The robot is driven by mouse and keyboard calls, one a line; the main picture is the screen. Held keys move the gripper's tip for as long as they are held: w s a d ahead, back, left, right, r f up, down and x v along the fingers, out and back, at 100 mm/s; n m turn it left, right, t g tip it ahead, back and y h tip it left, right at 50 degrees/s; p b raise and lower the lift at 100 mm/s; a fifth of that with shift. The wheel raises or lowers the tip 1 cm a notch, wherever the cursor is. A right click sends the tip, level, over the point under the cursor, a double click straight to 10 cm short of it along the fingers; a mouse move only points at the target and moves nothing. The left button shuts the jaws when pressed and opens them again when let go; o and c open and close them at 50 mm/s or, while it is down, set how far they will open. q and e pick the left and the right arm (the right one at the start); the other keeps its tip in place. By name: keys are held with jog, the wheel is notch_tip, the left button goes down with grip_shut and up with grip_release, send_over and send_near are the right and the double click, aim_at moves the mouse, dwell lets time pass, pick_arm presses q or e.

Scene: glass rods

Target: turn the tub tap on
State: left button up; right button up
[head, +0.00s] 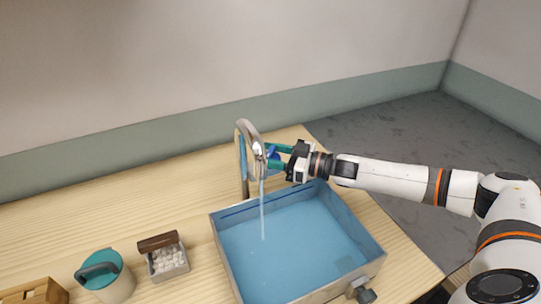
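The chrome tub tap (245,135) stands at the back edge of the tub and arches over it. A thin stream of water (262,215) runs from its spout into the grey-walled tub (378,262). A small blue tap handle (272,153) shows beside the spout. My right gripper (273,157) reaches in from the right, with its teal fingers apart on either side of the blue handle. Whether the fingers press on the handle cannot be told. My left gripper is not in view.
The tub holds blue water and has a dark knob (362,293) at its front right. On the wooden table to the left are a teal-lidded pot (112,284), a small box of white pieces (168,261) with a brown block, and a wooden crate (36,292).

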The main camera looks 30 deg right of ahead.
jog(key=shift+w+r+n+g+y+p, duration=0.15)
jog(key=shift+r+n+g+y+p, duration=0.2)
jog(key=shift+n+g+y, duration=0.4)
jog(key=shift+f+n+g+y, duration=0.15)
jog(key=shift+n+g+y, duration=0.35)
jog(key=shift+g, duration=0.25)
jog(key=shift+f+n+g+y, duration=0.1)
jog(key=shift+n+g+y, duration=0.15)
jog(key=shift+n+g, duration=0.25)
jog(key=n+g+b, duration=0.1)
jog(key=n+g+y+b, duration=0.1)
jog(key=g, duration=0.1)
jog(key=shift+f+n+y, duration=0.2)
jog(key=shift+n+y, duration=0.05)
jog(key=shift+y, duration=0.05)
jog(key=n+g+b, duration=0.1)
jog(key=g+b, duration=0.1)
jog(key=g, duration=0.1)
jog(key=shift+n+y, duration=0.3)
jog(key=shift+n, duration=0.1)
jog(key=shift+r+n+g+b, duration=0.25)
jog(key=shift+n+g+b, duration=0.25)
jog(key=shift+g+b, duration=0.4)
jog(key=shift+g, duration=0.3)
jog(key=o, duration=1)
jog(key=shift+a, duration=0.1)
